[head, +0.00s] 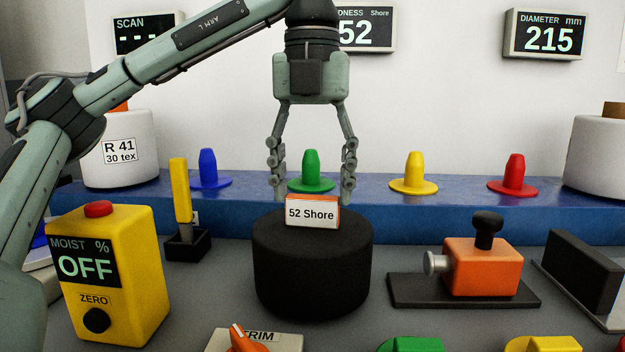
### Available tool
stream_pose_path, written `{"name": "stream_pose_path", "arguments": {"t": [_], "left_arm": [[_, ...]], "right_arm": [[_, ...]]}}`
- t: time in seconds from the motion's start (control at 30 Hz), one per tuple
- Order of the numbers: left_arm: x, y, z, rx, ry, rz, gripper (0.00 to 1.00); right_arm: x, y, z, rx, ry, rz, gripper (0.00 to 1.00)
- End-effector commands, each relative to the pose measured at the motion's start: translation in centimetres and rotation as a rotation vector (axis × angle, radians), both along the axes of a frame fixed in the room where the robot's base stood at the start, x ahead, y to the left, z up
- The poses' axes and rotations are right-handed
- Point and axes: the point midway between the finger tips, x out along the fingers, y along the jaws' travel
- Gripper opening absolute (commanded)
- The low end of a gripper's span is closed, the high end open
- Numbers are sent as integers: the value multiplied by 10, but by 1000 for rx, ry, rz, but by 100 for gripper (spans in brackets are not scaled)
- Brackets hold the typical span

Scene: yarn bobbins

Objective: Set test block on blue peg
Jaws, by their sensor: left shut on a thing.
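The test block is a thick black cylinder (312,270) with a small orange-edged block on top that bears a white label reading "52 Shore". It is upright at the middle of the head view. My left gripper (315,197) points down over it, with a finger on each side of the labelled top part, shut on it. Whether the cylinder touches the counter I cannot tell. The blue peg (208,168) stands bare on the blue ledge, behind and to the left of the block. My right gripper is not in view.
Green (311,168), yellow (413,170) and red (513,172) pegs stand bare along the ledge (450,215). A yellow moisture meter (140,270) and a yellow-handled tool in a black holder (187,243) are at left. An orange device (483,265) is at right. White bobbins (118,165) flank the pegs.

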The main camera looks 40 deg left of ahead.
Motion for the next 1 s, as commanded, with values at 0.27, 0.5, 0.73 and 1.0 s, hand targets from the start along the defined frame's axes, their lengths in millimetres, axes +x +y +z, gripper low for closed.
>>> {"name": "stream_pose_path", "arguments": {"t": [0.27,0.5,0.73,1.0], "left_arm": [[0,0,0,0,-2,0,0],[0,0,-4,0,-2,0,0],[0,0,-9,0,-1,0,0],[0,0,-14,1,5,-1,0]], "right_arm": [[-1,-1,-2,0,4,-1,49],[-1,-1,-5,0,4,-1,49],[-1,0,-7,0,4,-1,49],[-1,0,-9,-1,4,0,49]]}}
